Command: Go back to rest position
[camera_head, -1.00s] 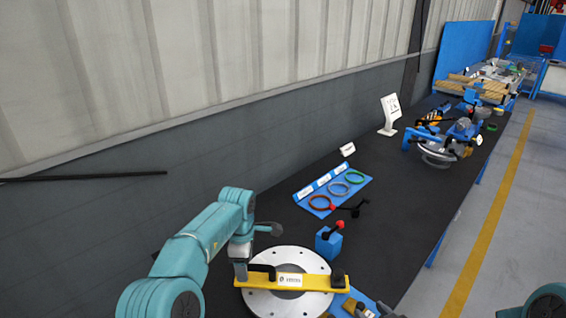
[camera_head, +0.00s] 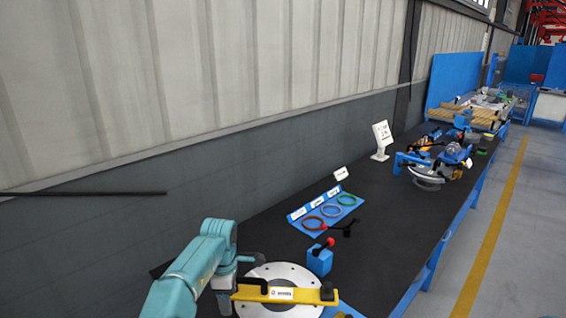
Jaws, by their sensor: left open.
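My left arm comes in from the lower left, and its open gripper (camera_head: 226,291) is at the left end of a yellow bar (camera_head: 305,294). The fingertips are small and partly hidden, so I cannot tell whether they touch the bar. The bar carries a white label and black handles, and lies across a round silver flanged plate (camera_head: 279,273) with holes around its rim. The plate is cut off by the bottom edge of the view. My right gripper is not in view.
On the dark bench (camera_head: 385,235) stand a blue block with a red knob (camera_head: 319,262), a blue tray of coloured rings (camera_head: 299,213) and a white sign (camera_head: 381,140). Blue-and-silver equipment (camera_head: 428,173) stands farther back. A wall runs along the left; the floor at right is clear.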

